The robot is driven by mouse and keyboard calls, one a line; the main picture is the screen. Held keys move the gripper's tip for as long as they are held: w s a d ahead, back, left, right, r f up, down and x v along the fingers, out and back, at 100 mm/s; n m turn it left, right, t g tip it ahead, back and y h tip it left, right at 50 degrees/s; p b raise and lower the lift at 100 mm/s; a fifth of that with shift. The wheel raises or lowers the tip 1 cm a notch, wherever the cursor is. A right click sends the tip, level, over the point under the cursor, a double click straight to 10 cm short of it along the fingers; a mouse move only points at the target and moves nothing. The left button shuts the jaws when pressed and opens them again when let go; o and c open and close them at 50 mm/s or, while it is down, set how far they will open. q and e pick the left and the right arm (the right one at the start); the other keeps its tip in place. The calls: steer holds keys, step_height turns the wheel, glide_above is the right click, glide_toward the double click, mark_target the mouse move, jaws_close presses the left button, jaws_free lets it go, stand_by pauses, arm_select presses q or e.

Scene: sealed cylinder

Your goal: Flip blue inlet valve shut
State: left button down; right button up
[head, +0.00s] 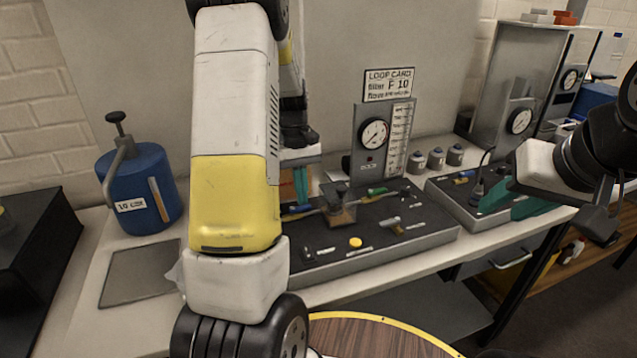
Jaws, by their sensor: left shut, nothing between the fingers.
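A valve with a blue handle (298,209) sits at the left of the dark-topped panel (400,240), partly hidden behind my left forearm. My left gripper (302,197) is shut and empty, pointing down just above the blue handle. I cannot tell whether it touches the handle.
A gauge stand (372,140) with a loop card (388,84) rises behind the panel. A second panel (455,200) with a blue handle (463,176) stands at right. A blue canister (140,190) and grey mat (140,272) are at left. A round wooden table (370,338) is in front.

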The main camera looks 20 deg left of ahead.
mark_target(300, 209)
arm_select(q)
steer(key=shift+d+m, duration=0.3)
steer(key=shift+m, duration=0.4)
steer(key=m, duration=0.1)
steer(key=d+m, duration=0.1)
steer(key=shift+s+m+y, duration=0.3)
steer(key=shift+y, duration=0.1)
steer(key=m, duration=0.1)
steer(key=s+d+m, duration=0.1)
steer(key=m, duration=0.1)
steer(key=shift+m+g+y, duration=0.3)
steer(key=shift+y, duration=0.1)
steer(key=m, duration=0.1)
steer(key=s+m+y, duration=0.1)
steer(key=m, duration=0.1)
steer(key=shift+s+d+m, duration=0.1)
steer(key=shift+d+m, duration=0.2)
steer(key=m, duration=0.1)
steer(key=s+m, duration=0.1)
steer(key=m, duration=0.2)
steer(key=shift+s+d+y, duration=0.1)
steer(key=shift+s+y, duration=0.2)
steer(key=shift+y, duration=0.1)
steer(key=shift+w+a, duration=0.25)
steer(key=shift+a, duration=0.55)
